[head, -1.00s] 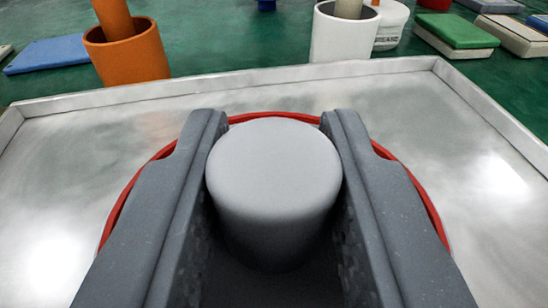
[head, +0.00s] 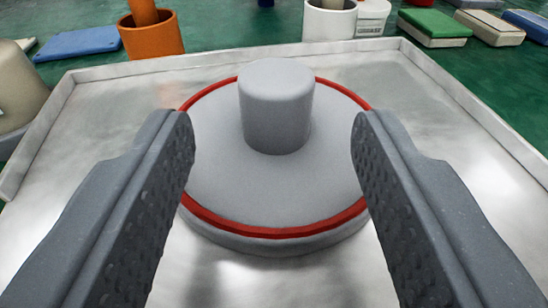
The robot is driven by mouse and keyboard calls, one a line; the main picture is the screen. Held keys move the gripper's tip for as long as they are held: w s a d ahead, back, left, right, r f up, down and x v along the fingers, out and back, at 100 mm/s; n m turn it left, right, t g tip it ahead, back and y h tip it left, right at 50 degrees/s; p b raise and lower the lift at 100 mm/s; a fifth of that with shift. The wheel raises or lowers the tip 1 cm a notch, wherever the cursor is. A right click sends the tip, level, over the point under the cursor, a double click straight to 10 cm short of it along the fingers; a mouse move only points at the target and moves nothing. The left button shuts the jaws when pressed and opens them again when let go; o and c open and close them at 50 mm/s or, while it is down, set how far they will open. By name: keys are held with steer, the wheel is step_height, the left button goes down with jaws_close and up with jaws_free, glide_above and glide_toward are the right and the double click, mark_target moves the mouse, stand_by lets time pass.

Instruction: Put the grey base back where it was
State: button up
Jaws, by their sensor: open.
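The grey base (head: 215,160) is a round grey disc with a red ring near its rim and a thick grey knob (head: 276,105) standing up from its middle. It rests upright and flat on the metal tray (head: 110,115). My gripper (head: 272,130) is open and empty. Its two dark grey ridged fingers stand to the left and right of the base on the near side, clear of the knob. The fingers cover small parts of the disc's left and right edges.
The tray has a low raised rim around it. Beyond it on the green floor are an orange cup (head: 150,38), a white cup (head: 328,22), a blue slab (head: 78,43) and a green-topped block (head: 435,25). A beige rounded object (head: 20,85) stands past the tray's left edge.

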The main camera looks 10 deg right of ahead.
steer(key=p+v, duration=0.1)
steer(key=v, duration=0.6)
